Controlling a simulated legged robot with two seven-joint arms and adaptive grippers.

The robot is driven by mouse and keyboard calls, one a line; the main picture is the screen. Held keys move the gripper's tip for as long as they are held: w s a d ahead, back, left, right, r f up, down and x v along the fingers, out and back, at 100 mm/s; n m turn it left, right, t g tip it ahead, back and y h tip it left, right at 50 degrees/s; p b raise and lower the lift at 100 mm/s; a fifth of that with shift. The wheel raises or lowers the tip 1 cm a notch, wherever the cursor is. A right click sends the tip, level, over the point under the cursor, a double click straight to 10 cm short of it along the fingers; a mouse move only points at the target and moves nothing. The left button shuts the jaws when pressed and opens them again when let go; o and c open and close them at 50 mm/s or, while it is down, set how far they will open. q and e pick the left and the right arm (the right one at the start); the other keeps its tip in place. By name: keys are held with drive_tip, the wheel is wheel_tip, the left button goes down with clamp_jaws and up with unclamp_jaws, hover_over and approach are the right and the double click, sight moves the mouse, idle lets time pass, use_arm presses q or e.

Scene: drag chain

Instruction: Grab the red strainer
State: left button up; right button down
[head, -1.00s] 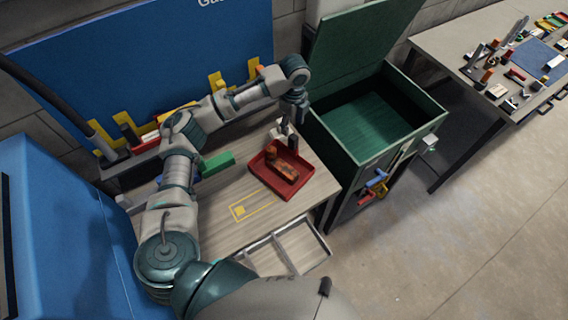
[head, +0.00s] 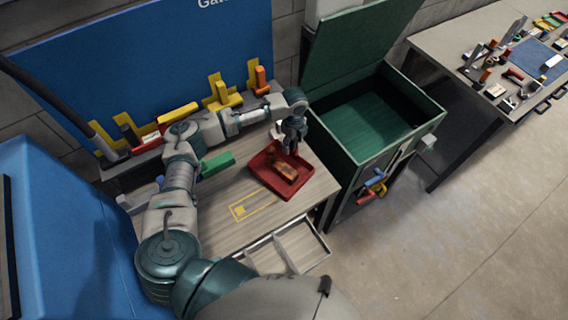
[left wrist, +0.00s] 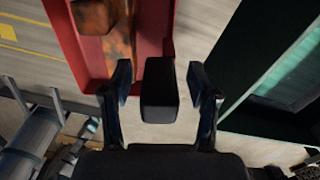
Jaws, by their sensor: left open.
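A red open tray (head: 268,186) lies on the wooden workbench, with a rusty orange-brown piece (head: 284,168) in it. The red tray (left wrist: 167,25) also fills the upper middle of the left wrist view. I cannot tell whether this tray is the strainer; no mesh shows. My left gripper (head: 292,150) is over the tray's far right side. In the left wrist view its fingers (left wrist: 160,80) are apart, just by the tray's wall. A dark block shows between the fingers; I cannot tell whether it belongs to the gripper. My right gripper is not in view.
A green open-lidded bin (head: 370,120) stands right of the workbench. A green block (head: 217,163) lies left of the tray. Yellow holders (head: 222,92) line the blue back panel (head: 150,65). An open drawer (head: 300,245) juts out in front. A second table (head: 440,55) holds several tools.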

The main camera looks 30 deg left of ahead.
use_arm(q)
drive_tip(key=shift+a, duration=0.1)
clamp_jaws()
drive_tip(key=shift+r, duration=0.1)
